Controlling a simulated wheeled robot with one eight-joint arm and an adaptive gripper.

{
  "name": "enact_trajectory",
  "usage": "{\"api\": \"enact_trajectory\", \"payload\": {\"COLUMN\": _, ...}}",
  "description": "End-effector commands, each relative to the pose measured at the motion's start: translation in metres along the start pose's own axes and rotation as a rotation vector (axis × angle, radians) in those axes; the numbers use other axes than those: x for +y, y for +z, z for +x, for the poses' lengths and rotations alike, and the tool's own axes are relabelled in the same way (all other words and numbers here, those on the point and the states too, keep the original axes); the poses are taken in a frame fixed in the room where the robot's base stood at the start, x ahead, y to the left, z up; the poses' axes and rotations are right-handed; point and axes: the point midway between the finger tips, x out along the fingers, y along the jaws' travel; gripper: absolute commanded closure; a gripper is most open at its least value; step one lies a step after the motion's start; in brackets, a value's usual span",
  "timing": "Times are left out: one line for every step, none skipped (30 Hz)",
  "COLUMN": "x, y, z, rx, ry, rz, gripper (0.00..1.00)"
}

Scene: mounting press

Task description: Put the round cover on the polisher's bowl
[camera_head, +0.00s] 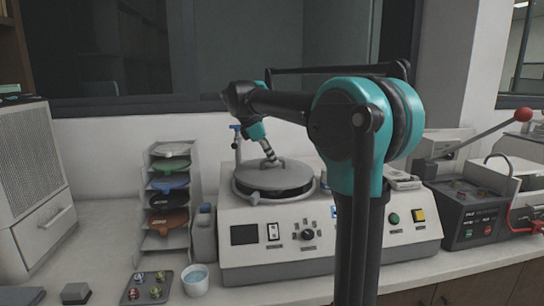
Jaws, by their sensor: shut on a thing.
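The round grey cover (258,180) is over the polisher's bowl (296,193), at the centre of the head camera view. My gripper (273,161) points down at the middle of the cover and is shut on its small raised handle. The cover looks roughly level. A dark band of the bowl shows beneath it at the front and right. I cannot tell whether the cover rests on the rim or hangs just above it. The polisher (300,262) is a white machine with a screen, knobs and coloured buttons on its front.
A rack of coloured discs (152,242) stands left of the polisher, beside a grey bottle (203,232). A small tray (133,297) with samples and a white cup (196,282) sit at the front left. A press with a red-tipped lever (470,212) stands at right.

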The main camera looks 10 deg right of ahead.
Motion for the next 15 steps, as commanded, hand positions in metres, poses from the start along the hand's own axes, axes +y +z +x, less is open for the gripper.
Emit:
{"api": "enact_trajectory", "payload": {"x": 0.0001, "y": 0.0002, "z": -0.0001, "rx": 0.000, "ry": 0.000, "rz": 0.000, "gripper": 1.00}}
{"api": "enact_trajectory", "payload": {"x": 0.0001, "y": 0.0002, "z": -0.0001, "rx": 0.000, "ry": 0.000, "rz": 0.000, "gripper": 1.00}}
{"api": "enact_trajectory", "payload": {"x": 0.0001, "y": 0.0002, "z": -0.0001, "rx": 0.000, "ry": 0.000, "rz": 0.000, "gripper": 1.00}}
{"api": "enact_trajectory", "payload": {"x": 0.0001, "y": 0.0002, "z": -0.0001, "rx": 0.000, "ry": 0.000, "rz": 0.000, "gripper": 1.00}}
{"api": "enact_trajectory", "payload": {"x": 0.0001, "y": 0.0003, "z": -0.0001, "rx": 0.000, "ry": 0.000, "rz": 0.000, "gripper": 1.00}}
{"api": "enact_trajectory", "payload": {"x": 0.0000, "y": 0.0005, "z": 0.0000, "rx": 0.000, "ry": 0.000, "rz": 0.000, "gripper": 1.00}}
{"api": "enact_trajectory", "payload": {"x": -0.0001, "y": 0.0007, "z": 0.0000, "rx": 0.000, "ry": 0.000, "rz": 0.000, "gripper": 1.00}}
{"api": "enact_trajectory", "payload": {"x": -0.0001, "y": 0.0009, "z": 0.0001, "rx": 0.000, "ry": 0.000, "rz": 0.000, "gripper": 1.00}}
{"api": "enact_trajectory", "payload": {"x": -0.0002, "y": 0.0010, "z": 0.0002, "rx": 0.000, "ry": 0.000, "rz": 0.000, "gripper": 1.00}}
{"api": "enact_trajectory", "payload": {"x": -0.0001, "y": 0.0010, "z": 0.0002, "rx": 0.000, "ry": 0.000, "rz": 0.000, "gripper": 1.00}}
{"api": "enact_trajectory", "payload": {"x": -0.0001, "y": 0.0010, "z": 0.0002, "rx": 0.000, "ry": 0.000, "rz": 0.000, "gripper": 1.00}}
{"api": "enact_trajectory", "payload": {"x": -0.0001, "y": 0.0010, "z": 0.0002, "rx": 0.000, "ry": 0.000, "rz": 0.000, "gripper": 1.00}}
{"api": "enact_trajectory", "payload": {"x": -0.0001, "y": 0.0010, "z": 0.0002, "rx": 0.000, "ry": 0.000, "rz": 0.000, "gripper": 1.00}}
{"api": "enact_trajectory", "payload": {"x": -0.0001, "y": 0.0010, "z": 0.0002, "rx": 0.000, "ry": 0.000, "rz": 0.000, "gripper": 0.83}}
{"api": "enact_trajectory", "payload": {"x": -0.0001, "y": 0.0009, "z": 0.0001, "rx": 0.000, "ry": 0.000, "rz": 0.000, "gripper": 0.79}}
